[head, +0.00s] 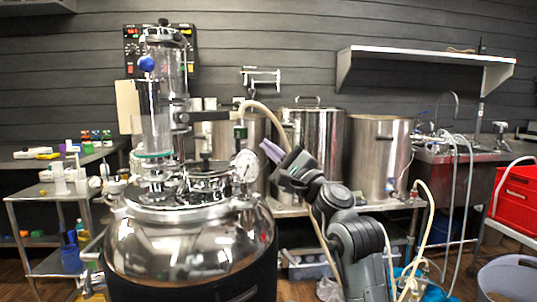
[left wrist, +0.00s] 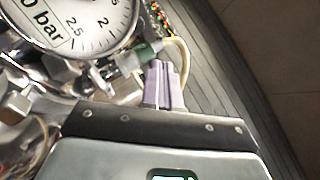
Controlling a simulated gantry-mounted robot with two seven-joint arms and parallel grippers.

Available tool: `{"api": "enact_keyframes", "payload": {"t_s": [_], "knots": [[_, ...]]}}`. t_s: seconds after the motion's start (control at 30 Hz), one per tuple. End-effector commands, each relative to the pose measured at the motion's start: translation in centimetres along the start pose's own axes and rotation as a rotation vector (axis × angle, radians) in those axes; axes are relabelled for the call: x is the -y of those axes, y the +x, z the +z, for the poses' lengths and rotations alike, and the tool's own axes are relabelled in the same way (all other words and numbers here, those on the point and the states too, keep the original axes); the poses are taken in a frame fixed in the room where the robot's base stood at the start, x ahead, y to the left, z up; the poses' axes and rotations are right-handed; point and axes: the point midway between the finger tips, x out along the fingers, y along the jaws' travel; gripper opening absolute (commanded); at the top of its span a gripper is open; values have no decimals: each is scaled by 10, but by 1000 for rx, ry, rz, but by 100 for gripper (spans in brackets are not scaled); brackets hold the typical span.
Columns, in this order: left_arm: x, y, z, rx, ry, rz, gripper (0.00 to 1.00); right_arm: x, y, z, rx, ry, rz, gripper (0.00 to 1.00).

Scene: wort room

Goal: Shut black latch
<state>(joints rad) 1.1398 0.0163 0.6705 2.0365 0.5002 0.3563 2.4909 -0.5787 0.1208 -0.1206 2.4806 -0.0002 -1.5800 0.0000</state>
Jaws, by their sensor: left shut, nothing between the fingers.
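My left gripper (head: 269,149) is in the middle of the head view, just right of the steel vessel's pressure gauge (head: 246,165). Its pale purple fingers are shut and empty, and they point up and left. The left wrist view shows the closed fingers (left wrist: 163,84) close to a green-handled valve (left wrist: 148,53) and the gauge dial (left wrist: 68,25). I cannot pick out the black latch for sure. Dark fittings (head: 205,158) stand on the vessel's lid, too small to tell whether one is a latch or open. My right gripper is in neither view.
The round steel vessel (head: 190,252) fills the front left, with a glass column (head: 156,115) rising above it. A beige hose (head: 262,108) arches behind my gripper. Steel pots (head: 378,158) stand behind on a bench. A red box (head: 514,200) is at the far right.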

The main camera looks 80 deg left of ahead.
Motion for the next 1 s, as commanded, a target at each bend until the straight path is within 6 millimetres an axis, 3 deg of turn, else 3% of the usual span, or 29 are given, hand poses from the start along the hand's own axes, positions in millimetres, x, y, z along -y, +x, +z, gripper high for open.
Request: {"api": "enact_keyframes", "payload": {"t_s": [0.1,0.33,0.6,1.0], "knots": [[5,-8,-10,-1,1,3,0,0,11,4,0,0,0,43],[32,-48,-2,-3,2,-1,0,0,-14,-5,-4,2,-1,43],[48,-83,2,0,2,1,0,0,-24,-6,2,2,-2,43],[52,-96,3,1,2,2,0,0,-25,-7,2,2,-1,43]]}}
